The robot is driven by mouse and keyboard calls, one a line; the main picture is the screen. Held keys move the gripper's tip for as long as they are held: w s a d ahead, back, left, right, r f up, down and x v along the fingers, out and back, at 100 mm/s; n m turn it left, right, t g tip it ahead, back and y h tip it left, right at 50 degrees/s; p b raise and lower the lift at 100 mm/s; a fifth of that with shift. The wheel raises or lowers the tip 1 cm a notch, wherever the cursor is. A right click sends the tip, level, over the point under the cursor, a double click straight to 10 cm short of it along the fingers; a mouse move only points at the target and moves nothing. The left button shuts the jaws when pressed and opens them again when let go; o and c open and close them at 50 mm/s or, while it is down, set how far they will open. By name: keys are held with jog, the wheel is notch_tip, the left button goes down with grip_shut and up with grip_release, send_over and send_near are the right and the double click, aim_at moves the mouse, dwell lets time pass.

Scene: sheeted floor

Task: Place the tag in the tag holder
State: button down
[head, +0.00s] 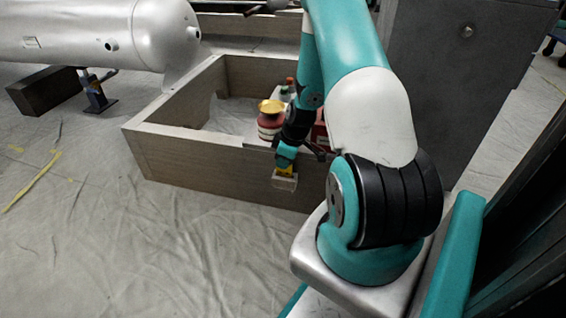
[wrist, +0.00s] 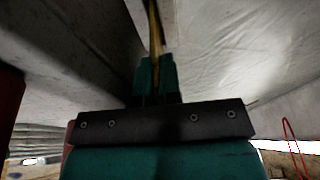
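My gripper (head: 285,160) points down at the outer face of the wooden frame's near wall. In the wrist view its teal fingers (wrist: 156,78) are close together on a thin yellow strip, seen edge-on, which I take as the tag (wrist: 154,30). In the head view the yellow tag (head: 285,170) shows just below the fingers. A small pale box, apparently the tag holder (head: 284,183), is at the wall directly under it. I cannot tell whether the tag's lower edge is inside the holder or just above or in front of it.
The wooden frame (head: 185,155) encloses a red jar with a yellow lid (head: 270,120) and other containers partly behind my arm. A silver tank (head: 110,35) is at the upper left, a grey cabinet (head: 450,80) at the right. The sheeted floor (head: 120,240) in front is clear.

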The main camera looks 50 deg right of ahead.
jog(key=shift+f, duration=0.15)
jog(key=c, duration=1.6)
grip_release()
